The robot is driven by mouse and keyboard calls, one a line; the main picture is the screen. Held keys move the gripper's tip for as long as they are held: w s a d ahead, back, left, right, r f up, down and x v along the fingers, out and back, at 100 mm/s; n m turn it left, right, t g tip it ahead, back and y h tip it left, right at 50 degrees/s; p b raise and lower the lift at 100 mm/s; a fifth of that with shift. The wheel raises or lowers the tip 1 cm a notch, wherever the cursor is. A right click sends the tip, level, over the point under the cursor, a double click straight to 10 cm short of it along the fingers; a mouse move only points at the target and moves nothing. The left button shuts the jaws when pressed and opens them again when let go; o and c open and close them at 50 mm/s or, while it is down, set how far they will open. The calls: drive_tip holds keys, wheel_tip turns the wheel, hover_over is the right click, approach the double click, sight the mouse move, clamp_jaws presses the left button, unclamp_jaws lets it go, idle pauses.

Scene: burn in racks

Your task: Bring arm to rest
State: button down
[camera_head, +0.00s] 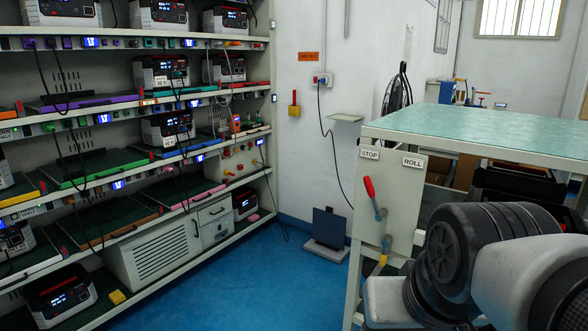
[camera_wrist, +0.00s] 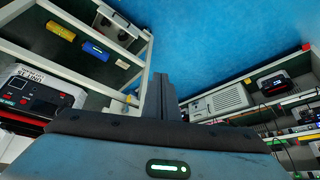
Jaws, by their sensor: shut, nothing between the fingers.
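My gripper (camera_wrist: 164,92) shows in the wrist view, its dark fingers together and nothing held between them. It points out over the blue floor (camera_wrist: 215,40). In the head view my arm fills the lower right, folded in front of the green-topped table (camera_head: 480,128). My gripper's fingers cannot be made out in the head view.
A rack (camera_head: 150,98) with several power units stands at the left. Blue floor (camera_head: 250,275) is clear between rack and table. A red lever (camera_head: 370,188) sits on the table's end panel. In the wrist view, a power unit (camera_wrist: 40,98) sits on a shelf at left.

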wheel_tip(320, 180, up, 23)
drive_tip(key=s+p, duration=0.1)
drive_tip(key=p, duration=2.2)
drive_tip(key=shift+s+d, duration=0.2)
